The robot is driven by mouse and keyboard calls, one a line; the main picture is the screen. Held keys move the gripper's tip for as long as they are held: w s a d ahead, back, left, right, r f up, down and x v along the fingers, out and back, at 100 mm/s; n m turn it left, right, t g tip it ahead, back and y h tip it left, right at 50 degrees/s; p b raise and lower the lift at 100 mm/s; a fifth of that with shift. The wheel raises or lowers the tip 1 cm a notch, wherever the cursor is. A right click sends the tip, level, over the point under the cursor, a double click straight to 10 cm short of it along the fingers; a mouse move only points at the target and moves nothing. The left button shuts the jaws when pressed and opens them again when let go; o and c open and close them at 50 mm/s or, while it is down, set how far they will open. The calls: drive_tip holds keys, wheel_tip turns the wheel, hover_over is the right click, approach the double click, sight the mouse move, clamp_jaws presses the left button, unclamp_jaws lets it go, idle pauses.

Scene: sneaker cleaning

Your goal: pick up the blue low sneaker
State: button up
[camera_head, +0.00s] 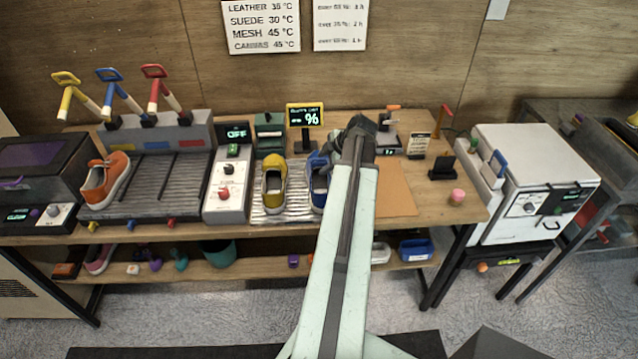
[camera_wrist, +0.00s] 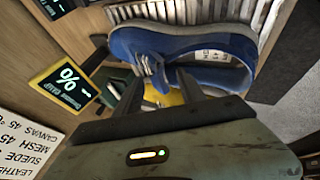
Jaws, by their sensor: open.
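The blue low sneaker (camera_head: 319,182) is on the ribbed metal rack (camera_head: 288,218), right of a yellow sneaker (camera_head: 274,184). My arm hides part of its right side in the head view. In the wrist view the blue sneaker (camera_wrist: 210,42) lies across the top, with its laces near the fingertips. My gripper (camera_wrist: 160,84) is open, its two dark fingers apart at the near side of the shoe. I cannot tell whether a finger touches it. Part of the yellow sneaker (camera_wrist: 165,97) shows between the fingers.
A sign with a percent mark (camera_head: 305,115) stands behind the rack. A white switch box (camera_head: 228,187) is left of it, and an orange sneaker (camera_head: 106,180) lies farther left. A tan mat (camera_head: 396,188) lies right of my arm. A white machine (camera_head: 530,185) stands at the right.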

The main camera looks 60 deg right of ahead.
sight(323, 164)
drive_tip(key=b+x, duration=0.1)
drive_tip(key=x, duration=0.2)
drive_tip(key=shift+f+b, duration=0.3)
drive_tip(key=shift+b, duration=0.05)
drive_tip(key=shift+r, duration=0.25)
clamp_jaws()
drive_tip(key=shift+s, duration=0.1)
idle(0.6)
